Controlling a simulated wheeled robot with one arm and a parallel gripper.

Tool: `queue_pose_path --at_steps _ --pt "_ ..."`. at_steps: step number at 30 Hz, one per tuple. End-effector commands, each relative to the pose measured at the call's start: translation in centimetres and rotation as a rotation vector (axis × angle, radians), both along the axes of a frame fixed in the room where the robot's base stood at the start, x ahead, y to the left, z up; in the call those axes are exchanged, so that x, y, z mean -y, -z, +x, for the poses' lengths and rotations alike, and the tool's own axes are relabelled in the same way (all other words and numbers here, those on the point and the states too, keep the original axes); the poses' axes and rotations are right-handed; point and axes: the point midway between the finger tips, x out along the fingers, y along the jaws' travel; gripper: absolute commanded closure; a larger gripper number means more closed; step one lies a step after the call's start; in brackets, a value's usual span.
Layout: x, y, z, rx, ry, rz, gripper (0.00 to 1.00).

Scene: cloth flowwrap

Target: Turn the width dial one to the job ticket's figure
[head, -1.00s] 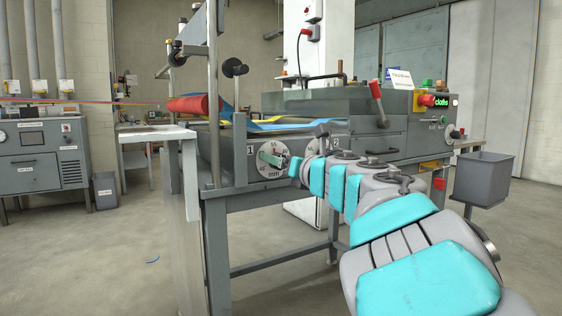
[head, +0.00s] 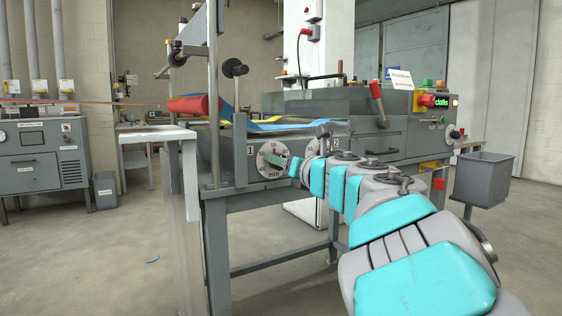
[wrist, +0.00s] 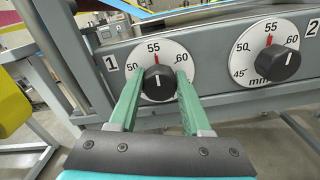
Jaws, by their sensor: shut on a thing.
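Width dial one has a white face (wrist: 140,60) beside a "1" label. A red mark stands at its top by 55, with 50 to the left and 60 to the right. My gripper (wrist: 161,79) has its green fingers shut on the dial's black knob (wrist: 158,86). The knob's white line points up, close to the red mark. In the head view the dial face (head: 268,170) is partly hidden by my gripper (head: 285,164). A white card (head: 399,77) on the machine may be the job ticket; its print is too small to read.
Dial two (wrist: 278,62) is close to the right, with its own black knob and 55 at the top. A red-knobbed lever (head: 376,90) and a red button (head: 427,100) are farther right. A grey bin (head: 482,178) stands at the right.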

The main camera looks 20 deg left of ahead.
Motion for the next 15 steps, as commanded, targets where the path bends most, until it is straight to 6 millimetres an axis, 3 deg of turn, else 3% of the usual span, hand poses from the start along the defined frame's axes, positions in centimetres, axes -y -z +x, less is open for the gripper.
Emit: queue_pose_path --at_steps 15 --pt "0.16 -0.09 0.2 -0.276 0.004 0.23 1.0"
